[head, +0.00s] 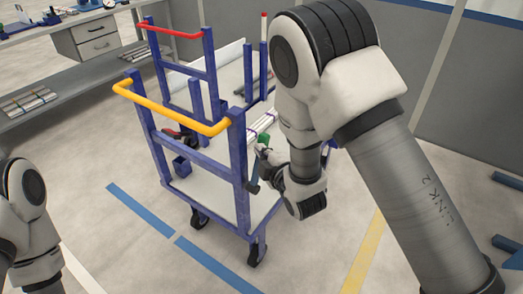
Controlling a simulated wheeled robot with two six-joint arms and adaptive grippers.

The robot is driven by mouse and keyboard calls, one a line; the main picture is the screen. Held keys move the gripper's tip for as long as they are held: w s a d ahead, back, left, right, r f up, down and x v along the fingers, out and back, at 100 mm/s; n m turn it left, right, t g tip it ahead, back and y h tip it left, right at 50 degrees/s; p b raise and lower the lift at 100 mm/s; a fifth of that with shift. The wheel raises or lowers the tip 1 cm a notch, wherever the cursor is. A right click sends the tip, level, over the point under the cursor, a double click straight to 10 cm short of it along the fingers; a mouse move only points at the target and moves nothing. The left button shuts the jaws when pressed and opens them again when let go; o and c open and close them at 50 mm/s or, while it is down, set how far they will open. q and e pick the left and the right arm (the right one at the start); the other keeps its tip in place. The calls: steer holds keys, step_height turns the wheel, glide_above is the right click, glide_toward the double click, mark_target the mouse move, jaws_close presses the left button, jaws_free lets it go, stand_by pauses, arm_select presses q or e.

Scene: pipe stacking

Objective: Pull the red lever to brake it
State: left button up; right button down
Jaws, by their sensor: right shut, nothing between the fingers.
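A slim upright post with a red tip (264,15), which looks like the red lever, stands at the far right side of the carts. My right gripper (262,153) is shut and empty beside the right side of the near blue cart (238,165). It is well below and nearer than the red tip, and apart from it. A small green piece (263,139) shows right by the fingers; I cannot tell whether they touch. My right arm hides part of the cart's right side. My left arm shows at the lower left, but its gripper is out of the picture.
The near cart has a yellow handle (170,105); a blue frame with a red handle (168,31) stands behind it. Pipes (262,123) lie on the cart. A workbench (70,50) stands at the upper left. The floor in front is clear.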

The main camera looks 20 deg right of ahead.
steer(key=w+d+f+m+g+y+p, duration=0.3)
steer(key=w+d+f+m+g, duration=0.2)
steer(key=w+d+f+m, duration=0.1)
steer(key=d+f, duration=0.1)
steer(key=d, duration=0.1)
steer(key=shift+w+d+f+p, duration=0.25)
steer(key=shift+w+d+p, duration=0.1)
steer(key=shift+d+p, duration=0.05)
stand_by(0.3)
steer(key=shift+f, duration=0.1)
stand_by(0.3)
